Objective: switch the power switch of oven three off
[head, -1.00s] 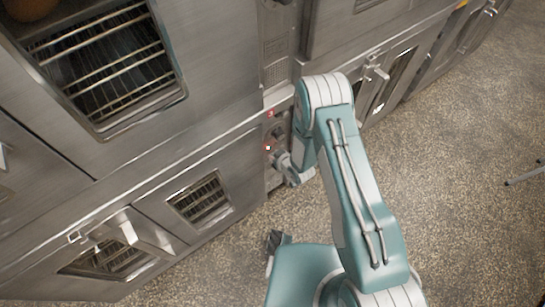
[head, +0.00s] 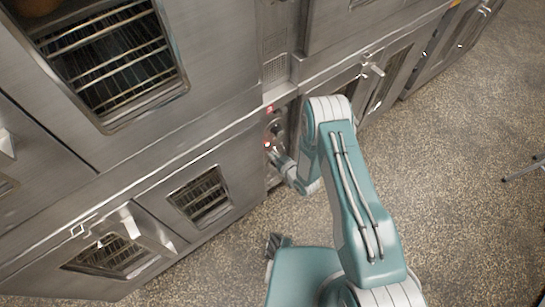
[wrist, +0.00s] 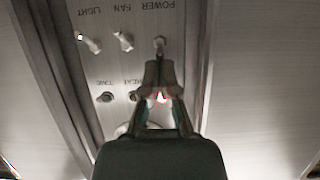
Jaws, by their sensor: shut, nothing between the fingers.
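A narrow control panel (wrist: 115,65) shows upside down in the wrist view. Its labels read POWER, FAN, LIGHT, TIME and HEAT. The power switch (wrist: 159,43) is a small metal toggle under the POWER label. My gripper (wrist: 161,72) is shut and empty, its fingertips over the panel just below the power switch in the picture. I cannot tell whether they touch it. A small lamp (wrist: 162,97) glows between the fingers. In the head view my gripper (head: 276,157) is at the panel (head: 276,130), partly hiding it. The oven's number is not legible.
The fan switch (wrist: 124,41) and light switch (wrist: 90,42) stand beside the power switch. Two knobs (wrist: 104,97) sit near the fingers. Oven doors with a projecting handle (head: 150,232) lie left, another handle (head: 372,68) right. The speckled floor (head: 460,150) is mostly clear.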

